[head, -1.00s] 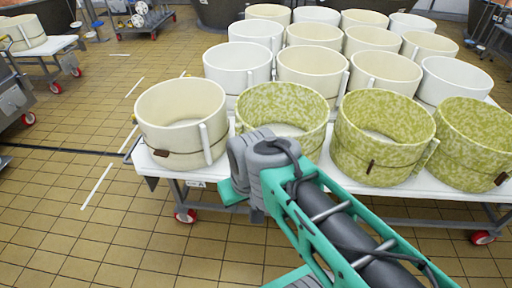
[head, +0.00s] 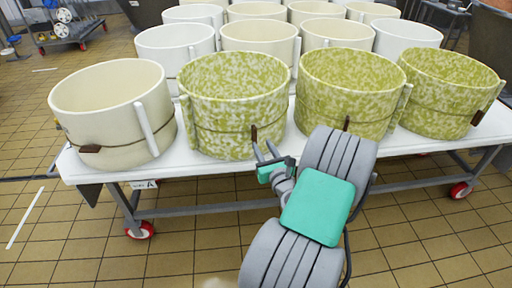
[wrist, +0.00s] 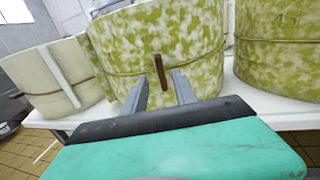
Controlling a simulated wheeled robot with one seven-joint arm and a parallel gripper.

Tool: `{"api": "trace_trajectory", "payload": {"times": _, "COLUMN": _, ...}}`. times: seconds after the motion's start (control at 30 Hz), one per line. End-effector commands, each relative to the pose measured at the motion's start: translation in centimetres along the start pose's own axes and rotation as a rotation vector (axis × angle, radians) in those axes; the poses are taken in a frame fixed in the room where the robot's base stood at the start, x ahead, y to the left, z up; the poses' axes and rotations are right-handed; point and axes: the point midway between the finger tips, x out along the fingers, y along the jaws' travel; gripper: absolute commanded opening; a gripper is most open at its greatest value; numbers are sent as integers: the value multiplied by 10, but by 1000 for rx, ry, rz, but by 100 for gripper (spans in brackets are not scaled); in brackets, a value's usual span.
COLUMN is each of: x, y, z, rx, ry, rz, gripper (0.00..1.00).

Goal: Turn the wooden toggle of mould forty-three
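The nearest green-mottled mould (head: 215,100) stands at the front of the white table, with a cord around it. Its brown wooden toggle (head: 254,133) hangs on the cord, roughly upright. In the wrist view the toggle (wrist: 160,73) appears between and beyond my two fingers. My gripper (head: 268,152) is open and empty, just in front of this mould and apart from it. No number is readable on this mould. The green-mottled mould to its right (wrist: 280,55) bears a faint number starting with 4; its second digit is unclear.
The right-hand green moulds have toggles too (head: 347,124) (head: 477,118). A cream mould (head: 110,110) with a toggle (head: 90,149) and a pale upright strip stands at left. Several pale moulds fill the table (head: 230,172) behind. The tiled floor in front is clear.

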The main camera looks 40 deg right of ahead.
Motion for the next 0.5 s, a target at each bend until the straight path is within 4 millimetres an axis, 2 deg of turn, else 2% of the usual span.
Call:
{"api": "trace_trajectory", "payload": {"times": 0.07, "x": 8, "y": -1, "z": 2, "rx": 8, "ry": -3, "rz": -2, "gripper": 34}}
{"api": "trace_trajectory", "payload": {"times": 0.3, "x": 54, "y": 1, "z": 4, "rx": 0, "ry": -5, "rz": 2, "gripper": 34}}
{"api": "trace_trajectory", "payload": {"times": 0.5, "x": 75, "y": 0, "z": 4, "rx": 2, "ry": -3, "rz": 0, "gripper": 34}}
